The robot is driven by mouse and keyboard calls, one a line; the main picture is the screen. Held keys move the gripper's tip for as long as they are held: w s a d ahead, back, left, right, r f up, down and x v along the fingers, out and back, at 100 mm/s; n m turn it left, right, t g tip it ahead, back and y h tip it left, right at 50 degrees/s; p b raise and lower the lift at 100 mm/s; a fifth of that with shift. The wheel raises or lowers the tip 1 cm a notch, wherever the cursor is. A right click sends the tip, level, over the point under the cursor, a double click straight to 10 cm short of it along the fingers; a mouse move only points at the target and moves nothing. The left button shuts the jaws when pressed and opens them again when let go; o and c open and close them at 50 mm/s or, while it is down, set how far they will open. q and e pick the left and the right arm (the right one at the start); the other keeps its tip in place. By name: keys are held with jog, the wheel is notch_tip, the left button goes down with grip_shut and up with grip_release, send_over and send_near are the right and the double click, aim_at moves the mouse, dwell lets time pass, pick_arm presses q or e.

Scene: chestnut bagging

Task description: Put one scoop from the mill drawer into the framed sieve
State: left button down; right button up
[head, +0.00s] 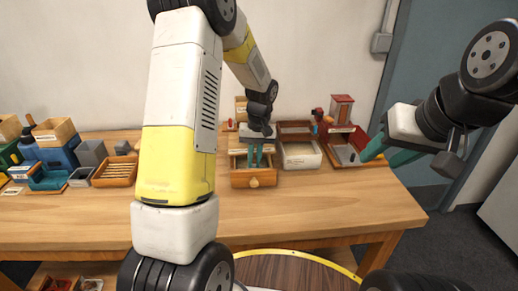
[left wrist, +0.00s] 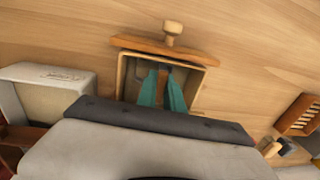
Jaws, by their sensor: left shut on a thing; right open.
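The mill drawer (head: 240,180) is a wooden box with a round front knob, pulled out on the table; it also shows in the left wrist view (left wrist: 196,62). My left gripper (head: 254,160) points down into it, and its teal fingers also show in the left wrist view (left wrist: 163,88). They are shut on a small dark thing inside the drawer, mostly hidden by the fingers. I cannot tell clearly what it is. I cannot make out for sure which container is the framed sieve. My right gripper (head: 385,150) is open and empty, right of the red tray.
A pale labelled box (head: 300,162) stands right of the drawer. A red-sided tray (head: 352,140) is further right, with a small red cabinet (head: 341,108) behind. Boxes and a slotted wooden tray (head: 115,172) stand left. The front of the table (head: 310,210) is clear.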

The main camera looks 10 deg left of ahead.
pick_arm(q)
jog(key=shift+d+f+h, duration=0.2)
jog(key=shift+d+h, duration=0.1)
jog(key=shift+d, duration=0.05)
jog(key=shift+a+r+t+h, duration=0.15)
jog(key=shift+a+t+h, duration=0.15)
jog(key=shift+a+h, duration=0.3)
jog(key=shift+d+r, duration=0.25)
jog(key=shift+r, duration=0.45)
jog(key=shift+s+a+r, duration=0.1)
jog(key=shift+a+r, duration=0.05)
jog(key=shift+r, duration=1.65)
jog(key=shift+a+r, duration=0.15)
jog(key=shift+r, duration=1.65)
